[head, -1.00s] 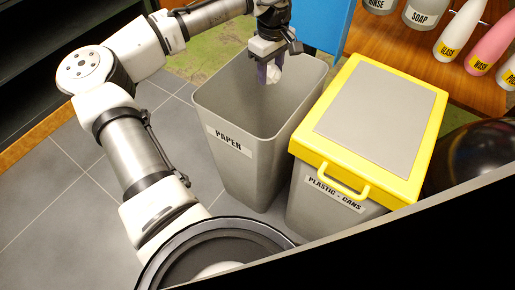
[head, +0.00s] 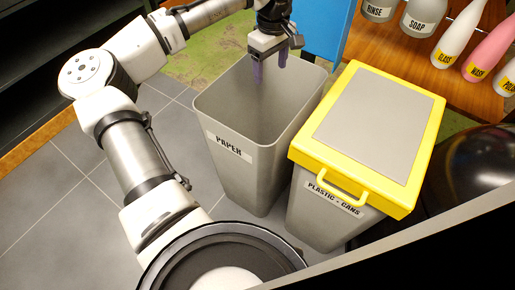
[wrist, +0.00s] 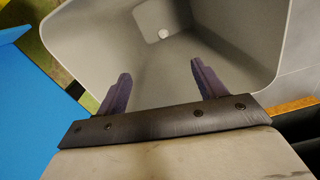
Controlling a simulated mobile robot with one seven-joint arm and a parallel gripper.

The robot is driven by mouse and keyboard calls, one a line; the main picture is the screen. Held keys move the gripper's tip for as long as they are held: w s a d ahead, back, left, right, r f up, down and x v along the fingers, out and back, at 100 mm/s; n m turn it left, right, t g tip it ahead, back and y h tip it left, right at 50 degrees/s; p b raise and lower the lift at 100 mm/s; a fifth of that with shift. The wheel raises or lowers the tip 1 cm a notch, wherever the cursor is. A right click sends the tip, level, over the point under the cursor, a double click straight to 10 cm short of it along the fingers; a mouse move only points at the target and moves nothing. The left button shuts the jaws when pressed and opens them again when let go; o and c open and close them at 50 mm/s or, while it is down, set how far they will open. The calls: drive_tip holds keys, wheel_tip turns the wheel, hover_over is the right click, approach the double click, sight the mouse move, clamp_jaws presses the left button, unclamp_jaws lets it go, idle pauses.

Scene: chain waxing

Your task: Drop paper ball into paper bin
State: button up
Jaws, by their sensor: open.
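The grey paper bin (head: 237,172), labelled PAPER, stands upright and open-topped on the floor. My gripper (head: 270,68) is over the bin's opening, pointing down, with its purple fingers apart and nothing between them. In the wrist view my gripper (wrist: 158,85) is open above the bin (wrist: 232,72). The white paper ball (wrist: 164,33) lies inside at the bottom of the bin, apart from the fingers. In the head view the ball is hidden by the bin's walls.
A grey bin with a yellow lid (head: 428,150), labelled PLASTIC - CANS, stands close on the right. A blue panel (head: 320,25) is behind the paper bin. A wooden shelf (head: 400,45) with several bottles is at the back right. Tiled floor (head: 60,200) is clear at left.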

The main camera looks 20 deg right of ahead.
wheel_tip(320, 180, up, 10)
drive_tip(key=p, duration=0.2)
drive_tip(key=shift+r, duration=0.25)
